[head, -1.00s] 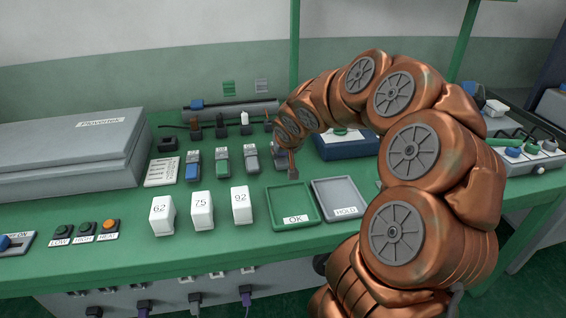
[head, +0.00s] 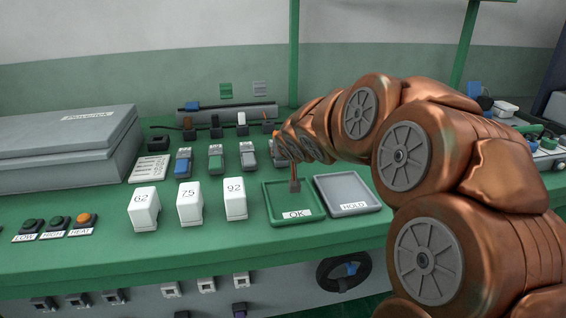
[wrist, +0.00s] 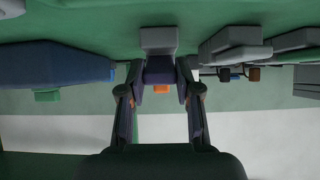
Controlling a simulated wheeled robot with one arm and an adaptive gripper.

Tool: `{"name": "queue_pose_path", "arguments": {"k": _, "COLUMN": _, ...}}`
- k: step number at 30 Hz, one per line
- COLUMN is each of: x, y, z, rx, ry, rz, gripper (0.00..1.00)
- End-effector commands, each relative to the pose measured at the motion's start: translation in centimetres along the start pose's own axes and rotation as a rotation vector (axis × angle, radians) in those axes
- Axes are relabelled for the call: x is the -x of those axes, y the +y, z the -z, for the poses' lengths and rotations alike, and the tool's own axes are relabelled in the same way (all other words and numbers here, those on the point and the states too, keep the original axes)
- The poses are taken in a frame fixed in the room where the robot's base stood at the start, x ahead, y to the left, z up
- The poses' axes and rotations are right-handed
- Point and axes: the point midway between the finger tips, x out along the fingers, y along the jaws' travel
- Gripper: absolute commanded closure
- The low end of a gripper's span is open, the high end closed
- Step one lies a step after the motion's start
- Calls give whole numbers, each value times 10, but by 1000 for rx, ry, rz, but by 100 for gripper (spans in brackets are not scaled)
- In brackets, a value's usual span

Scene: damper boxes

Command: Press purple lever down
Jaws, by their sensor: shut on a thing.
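In the wrist view, which looks upside down, my gripper (wrist: 162,75) is shut on a dark purple block (wrist: 159,66), one finger on each side. This seems to be the purple lever. A pale grey block (wrist: 158,40) adjoins it toward the bench. In the head view my copper arm hides the gripper and lever; the wrist end is over the right end of a row of grey units with blue (head: 182,166), green (head: 216,163) and grey (head: 248,160) tops.
The OK tray (head: 313,214) and HOLD tray (head: 350,207) lie in front of my wrist. White blocks (head: 190,204) stand to the left. A blue box (wrist: 55,65) shows beside the gripper in the wrist view. A grey case (head: 60,150) fills the bench's back left.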

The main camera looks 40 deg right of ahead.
Motion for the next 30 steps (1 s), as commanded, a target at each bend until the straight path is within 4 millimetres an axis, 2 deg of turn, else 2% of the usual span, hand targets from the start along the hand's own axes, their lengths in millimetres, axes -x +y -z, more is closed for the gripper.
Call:
{"name": "queue_pose_path", "arguments": {"k": 26, "x": 0, "y": 0, "z": -2, "rx": 0, "ry": 70, "rz": 2, "gripper": 100}}
{"name": "queue_pose_path", "arguments": {"k": 27, "x": 0, "y": 0, "z": -2, "rx": 0, "ry": 70, "rz": 2, "gripper": 66}}
{"name": "queue_pose_path", "arguments": {"k": 30, "x": 0, "y": 0, "z": -2, "rx": -1, "ry": 69, "rz": 1, "gripper": 56}}
